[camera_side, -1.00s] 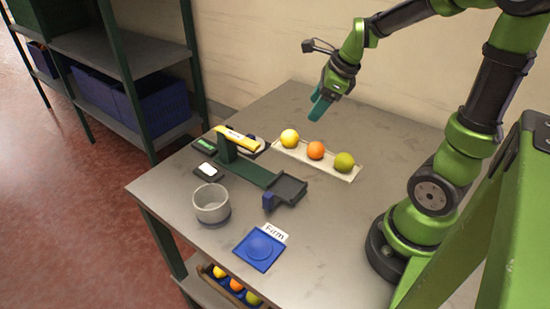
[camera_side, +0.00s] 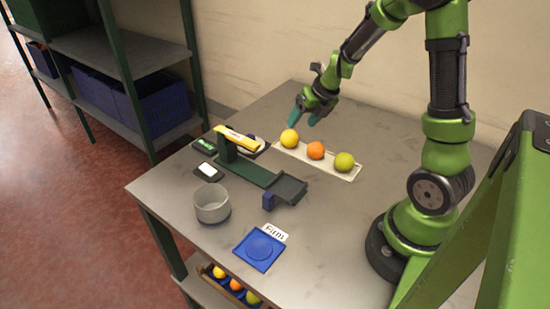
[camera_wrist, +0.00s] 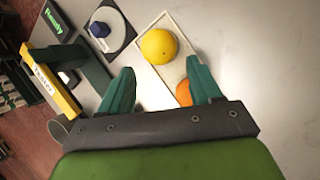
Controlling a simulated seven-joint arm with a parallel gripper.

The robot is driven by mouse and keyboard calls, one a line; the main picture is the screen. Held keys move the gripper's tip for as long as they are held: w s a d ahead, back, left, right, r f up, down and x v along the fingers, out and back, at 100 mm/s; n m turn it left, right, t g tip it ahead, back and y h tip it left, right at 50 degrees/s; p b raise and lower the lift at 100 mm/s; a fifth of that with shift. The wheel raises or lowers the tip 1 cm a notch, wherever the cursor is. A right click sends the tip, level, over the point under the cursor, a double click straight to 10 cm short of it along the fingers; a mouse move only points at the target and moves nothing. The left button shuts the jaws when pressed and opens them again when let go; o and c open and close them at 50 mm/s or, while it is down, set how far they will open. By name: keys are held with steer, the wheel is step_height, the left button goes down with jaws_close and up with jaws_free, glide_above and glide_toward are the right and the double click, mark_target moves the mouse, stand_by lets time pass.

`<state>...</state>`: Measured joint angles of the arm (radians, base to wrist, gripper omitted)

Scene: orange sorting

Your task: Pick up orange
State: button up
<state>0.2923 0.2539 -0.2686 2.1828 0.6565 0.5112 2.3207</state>
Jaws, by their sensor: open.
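The orange (camera_side: 315,150) sits in the middle of a pale tray (camera_side: 331,172), between a yellow fruit (camera_side: 289,139) and a green fruit (camera_side: 344,162). My gripper (camera_side: 307,117) is open and empty, above the tray's far left end near the yellow fruit. In the wrist view my two teal fingers (camera_wrist: 160,88) are spread apart. There the yellow fruit (camera_wrist: 159,46) shows whole, ahead of and between the fingers. The orange (camera_wrist: 184,92) is partly hidden behind the right finger. The green fruit is out of the wrist view.
A green device with a yellow bar (camera_side: 238,138) stands left of the tray. A dark pan (camera_side: 289,187), a grey bowl (camera_side: 212,203) and a blue plate (camera_side: 259,250) by a "Firm" card (camera_side: 275,232) are nearer. The table right of the tray is clear.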

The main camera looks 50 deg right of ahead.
mark_target(294, 133)
steer(key=x, duration=0.7)
steer(key=shift+w+a+f, duration=0.1)
steer(key=shift+w+f, duration=0.05)
steer(key=shift+c, duration=0.2)
steer(key=c, duration=0.7)
